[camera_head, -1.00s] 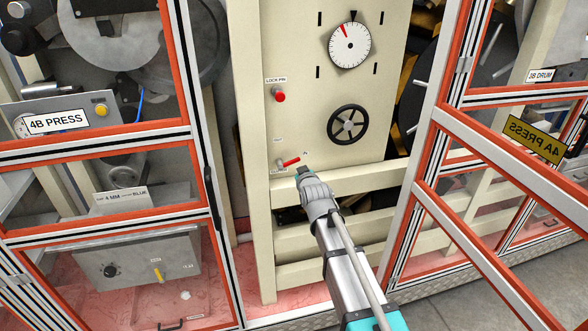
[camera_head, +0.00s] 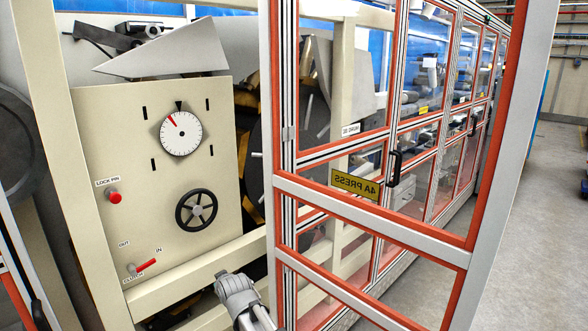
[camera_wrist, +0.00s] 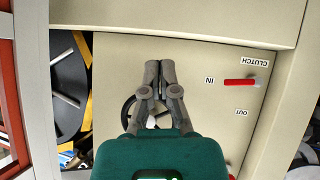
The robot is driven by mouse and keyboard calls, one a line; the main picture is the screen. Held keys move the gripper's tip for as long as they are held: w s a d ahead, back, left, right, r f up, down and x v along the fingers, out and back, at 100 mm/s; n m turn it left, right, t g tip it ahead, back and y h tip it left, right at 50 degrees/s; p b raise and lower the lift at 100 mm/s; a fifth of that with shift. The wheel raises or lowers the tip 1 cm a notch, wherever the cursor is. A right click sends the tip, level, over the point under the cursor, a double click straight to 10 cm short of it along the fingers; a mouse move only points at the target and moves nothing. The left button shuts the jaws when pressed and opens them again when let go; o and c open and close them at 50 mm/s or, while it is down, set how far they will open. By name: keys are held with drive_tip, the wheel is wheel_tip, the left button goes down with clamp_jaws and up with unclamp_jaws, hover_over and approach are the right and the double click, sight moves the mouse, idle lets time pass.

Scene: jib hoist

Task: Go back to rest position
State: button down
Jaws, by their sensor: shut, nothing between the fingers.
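My gripper (camera_wrist: 159,75) is shut and empty in the wrist view, in front of the cream panel (camera_wrist: 120,55).
A black handwheel (camera_head: 196,210), a white dial (camera_head: 181,133) and a red lock-pin knob (camera_head: 115,197) are on the panel. An orange-framed door with a 4A PRESS sign (camera_head: 356,187) stands open close on the right. Grey floor (camera_head: 550,200) is free at far right.

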drive_tip(key=s+d+f+m+g+h, duration=0.1)
drive_tip(key=d+f, duration=0.1)
drive_tip(key=d, duration=0.4)
drive_tip(key=s+d+f+m+g+h, duration=0.1)
drive_tip(key=d+f, duration=0.1)
drive_tip(key=d, duration=0.4)
drive_tip(key=s+d+f+m+g+h, duration=0.1)
drive_tip(key=s+d+m+g, duration=0.1)
drive_tip(key=s+d, duration=0.3)
drive_tip(key=s+d+f+m+g+h, duration=0.1)
drive_tip(key=s+d, duration=0.5)
drive_tip(key=d, duration=0.7)
drive_tip(key=s+d+f+m+g+h, duration=0.1)
drive_tip(key=s+d+f+m+g, duration=0.2)
drive_tip(key=d, duration=0.6)
drive_tip(key=shift+s+g+b, duration=0.45)
drive_tip(key=shift+s+g, duration=0.45)
drive_tip(key=shift+s, duration=0.35)
